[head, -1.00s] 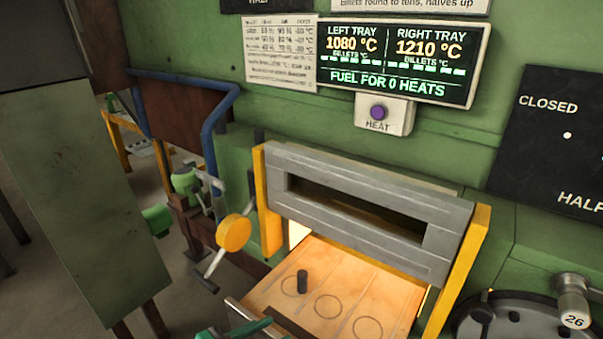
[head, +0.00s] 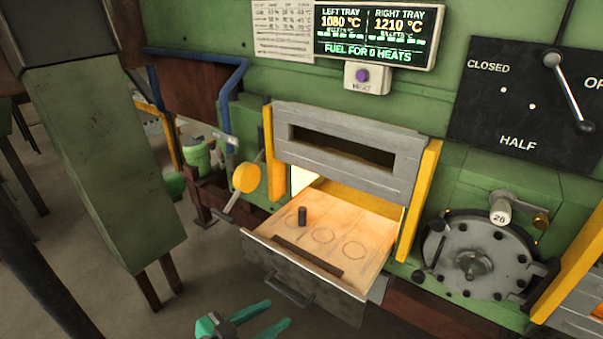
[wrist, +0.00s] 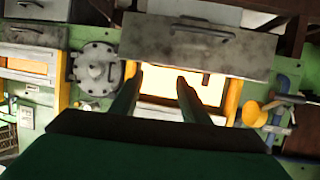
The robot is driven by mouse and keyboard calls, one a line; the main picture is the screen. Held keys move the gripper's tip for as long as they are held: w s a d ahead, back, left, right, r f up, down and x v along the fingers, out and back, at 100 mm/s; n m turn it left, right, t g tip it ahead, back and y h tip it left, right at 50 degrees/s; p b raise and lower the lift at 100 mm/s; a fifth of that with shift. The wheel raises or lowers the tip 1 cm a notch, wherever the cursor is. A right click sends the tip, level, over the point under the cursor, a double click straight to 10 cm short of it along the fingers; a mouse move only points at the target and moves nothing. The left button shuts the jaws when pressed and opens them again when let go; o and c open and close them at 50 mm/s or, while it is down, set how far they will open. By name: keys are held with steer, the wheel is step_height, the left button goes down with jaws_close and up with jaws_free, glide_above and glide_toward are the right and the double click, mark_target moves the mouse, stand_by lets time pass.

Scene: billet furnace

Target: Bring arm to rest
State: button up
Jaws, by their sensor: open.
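My gripper (head: 262,324) is at the bottom of the head view, its green fingers apart and empty. It is in front of the open furnace drawer (head: 305,284), clear of the handle (head: 290,290) as far as I can tell. In the wrist view the two fingers of my gripper (wrist: 158,77) show spread, with the drawer front (wrist: 200,45) beyond them. The drawer's tray floor has several marked circles, and a dark billet (head: 302,216) stands upright on it at the left. My wrist housing hides much of the lower wrist view.
A grey furnace door (head: 345,150) is raised above the glowing opening. A round grey dial (head: 475,262) is at right, below a lever panel (head: 525,100). A yellow disc (head: 246,178) is at left. A display (head: 376,35) reads FUEL FOR 0 HEATS. Open floor lies at lower left.

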steer(key=d+f+n+t+y, duration=0.35)
steer(key=d+f+n, duration=0.25)
steer(key=f+n, duration=0.3)
steer(key=s+d+f+n+y, duration=0.1)
steer(key=s+f+n+y, duration=0.1)
steer(key=s+f+y, duration=0.5)
steer(key=s+f, duration=0.2)
steer(key=s, duration=1.1)
steer(key=s+r+m+t, duration=0.1)
steer(key=s+r+m, duration=0.1)
steer(key=s+r, duration=0.4)
steer(key=s, duration=0.3)
steer(key=shift+s+d+r+m+t+h, duration=0.15)
steer(key=shift+s+d+m+t+h, duration=0.05)
steer(key=shift+s+m+t+h, duration=0.15)
